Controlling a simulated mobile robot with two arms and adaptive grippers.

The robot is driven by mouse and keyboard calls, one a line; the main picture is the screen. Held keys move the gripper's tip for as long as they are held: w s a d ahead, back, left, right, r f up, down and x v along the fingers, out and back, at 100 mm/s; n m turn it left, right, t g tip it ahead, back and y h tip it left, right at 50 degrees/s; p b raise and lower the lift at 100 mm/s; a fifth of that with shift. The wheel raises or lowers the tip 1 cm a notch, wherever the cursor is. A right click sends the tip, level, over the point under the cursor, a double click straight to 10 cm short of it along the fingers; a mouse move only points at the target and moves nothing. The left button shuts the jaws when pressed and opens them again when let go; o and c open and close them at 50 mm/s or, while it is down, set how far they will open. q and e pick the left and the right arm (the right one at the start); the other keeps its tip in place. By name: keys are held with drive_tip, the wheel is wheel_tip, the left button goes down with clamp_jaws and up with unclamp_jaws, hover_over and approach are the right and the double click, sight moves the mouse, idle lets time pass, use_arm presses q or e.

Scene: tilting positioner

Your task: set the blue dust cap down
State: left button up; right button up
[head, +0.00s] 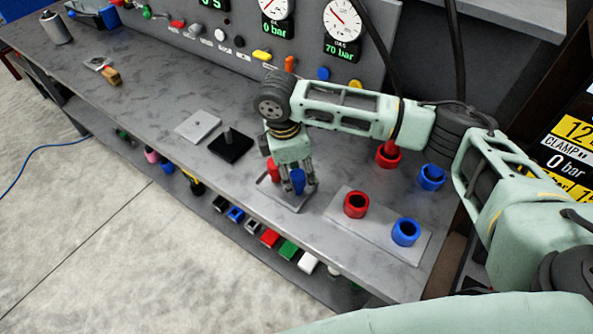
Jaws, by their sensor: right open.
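My right gripper (298,184) points down over a small grey plate (291,206) near the bench's front edge. Its jaws are open, with the fingers close around a blue upright piece (297,181); I cannot tell whether they touch it. That piece appears to stand on the plate, and a red one (273,170) stands left of it. A blue open-topped ring (405,232) and a red ring (356,204) sit on a larger grey plate (378,238). Another blue ring (432,177) and red ring (388,155) stand behind. Which blue piece is the dust cap is not clear. My left gripper is out of view.
A black block with a peg (231,147) and a light grey plate (198,126) lie left of my gripper. A gauge panel (300,62) runs along the back. Several coloured parts sit on the shelf below. The bench's left middle (150,110) is clear.

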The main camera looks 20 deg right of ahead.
wheel_tip(320, 180, up, 12)
drive_tip(key=a+b, duration=0.1)
drive_tip(key=b, duration=0.1)
drive_tip(key=shift+a, duration=0.4)
